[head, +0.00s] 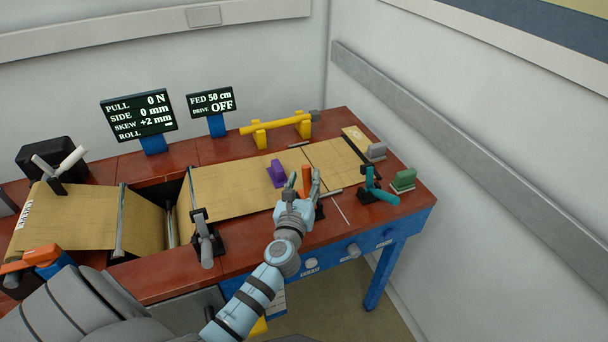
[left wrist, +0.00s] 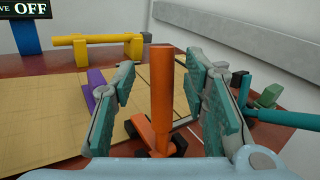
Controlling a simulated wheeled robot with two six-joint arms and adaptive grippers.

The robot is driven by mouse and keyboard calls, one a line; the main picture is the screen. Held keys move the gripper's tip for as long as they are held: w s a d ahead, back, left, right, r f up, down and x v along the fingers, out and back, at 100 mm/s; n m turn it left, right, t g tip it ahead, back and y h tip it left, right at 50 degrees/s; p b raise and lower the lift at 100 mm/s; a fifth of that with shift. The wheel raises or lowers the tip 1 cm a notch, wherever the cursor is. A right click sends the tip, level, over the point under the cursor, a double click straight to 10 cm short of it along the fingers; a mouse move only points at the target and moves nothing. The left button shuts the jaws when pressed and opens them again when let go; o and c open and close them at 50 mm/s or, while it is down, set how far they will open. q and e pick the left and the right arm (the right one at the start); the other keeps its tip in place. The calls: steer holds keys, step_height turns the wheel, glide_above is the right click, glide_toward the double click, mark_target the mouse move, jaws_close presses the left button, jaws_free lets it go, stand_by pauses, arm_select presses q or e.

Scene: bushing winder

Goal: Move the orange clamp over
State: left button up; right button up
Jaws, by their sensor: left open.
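The orange clamp (left wrist: 162,92) stands upright in the left wrist view, its tall handle between the two fingers of my left gripper (left wrist: 168,100). Its lower orange part and dark base sit low on the bench. In the head view the top of the orange clamp (head: 306,176) shows between the fingertips of my left gripper (head: 304,184). The gripper is open, with a gap on both sides of the handle. The clamp's base is mostly hidden by the gripper in the head view. My right gripper is not in view.
Brown paper (head: 235,190) runs across the red bench (head: 240,262). A purple block (head: 277,174) lies on it. A teal clamp (head: 377,188) and a green block (head: 403,180) stand to the right. A yellow bar (head: 275,123) is behind. A grey clamp (head: 205,240) stands left of my gripper.

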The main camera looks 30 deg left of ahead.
mark_target(306, 179)
arm_select(q)
steer(key=w, duration=0.2)
steer(key=w+a+f, duration=0.1)
steer(key=shift+w, duration=0.3)
steer(key=shift+s, duration=0.1)
steer(key=shift+s+r, duration=0.15)
steer(key=shift+s, duration=0.05)
steer(key=shift+s+r, duration=0.1)
steer(key=shift+s, duration=0.05)
steer(key=shift+c, duration=1.4)
steer(key=shift+d, duration=0.1)
jaws_close()
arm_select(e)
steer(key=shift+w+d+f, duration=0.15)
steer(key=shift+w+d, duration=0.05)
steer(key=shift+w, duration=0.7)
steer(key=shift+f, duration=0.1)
